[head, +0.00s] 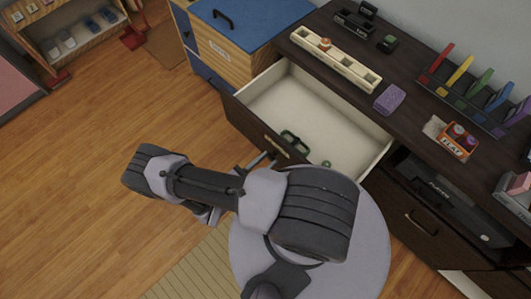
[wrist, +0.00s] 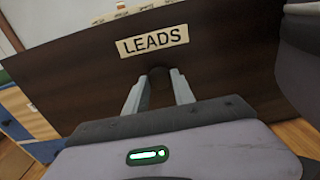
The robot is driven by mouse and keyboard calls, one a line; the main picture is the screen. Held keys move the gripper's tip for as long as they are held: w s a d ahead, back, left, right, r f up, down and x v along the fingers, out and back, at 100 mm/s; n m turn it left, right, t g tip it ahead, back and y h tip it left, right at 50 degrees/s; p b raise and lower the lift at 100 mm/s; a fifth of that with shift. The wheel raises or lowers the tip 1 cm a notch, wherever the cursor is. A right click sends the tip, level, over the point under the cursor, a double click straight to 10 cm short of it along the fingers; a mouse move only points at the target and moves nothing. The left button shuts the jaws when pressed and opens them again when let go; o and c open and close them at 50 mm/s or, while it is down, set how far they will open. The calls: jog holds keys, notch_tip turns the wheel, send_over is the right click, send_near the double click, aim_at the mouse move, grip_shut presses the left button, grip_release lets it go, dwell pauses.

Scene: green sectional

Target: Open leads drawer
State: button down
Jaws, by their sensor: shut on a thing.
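The leads drawer (head: 310,108) is pulled well out of the dark desk in the head view, its pale inside showing. A green looped item (head: 294,140) and a small green piece (head: 327,164) lie inside near the front. In the wrist view the dark drawer front (wrist: 90,75) carries a LEADS label (wrist: 153,41). My gripper (wrist: 160,82) is at the drawer front below the label, its two fingers on either side of the dark handle (wrist: 160,76) and shut on it. In the head view my gripper (head: 262,161) reaches the drawer front; my arm hides part of it.
The dark desktop (head: 415,105) holds a cream slotted strip (head: 335,60), a purple block (head: 389,98), a colored rack (head: 475,90) and an orange box (head: 457,141). A blue-topped cabinet (head: 245,25) stands left of the drawer. Wooden floor (head: 90,120) is clear at left.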

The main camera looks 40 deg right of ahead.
jog(key=c, duration=1.1)
grip_release()
jog(key=shift+o, duration=0.2)
jog(key=s+a+p, duration=0.1)
jog(key=a, duration=1.6)
jog(key=shift+s+a, duration=0.15)
jog(key=shift+s, duration=0.05)
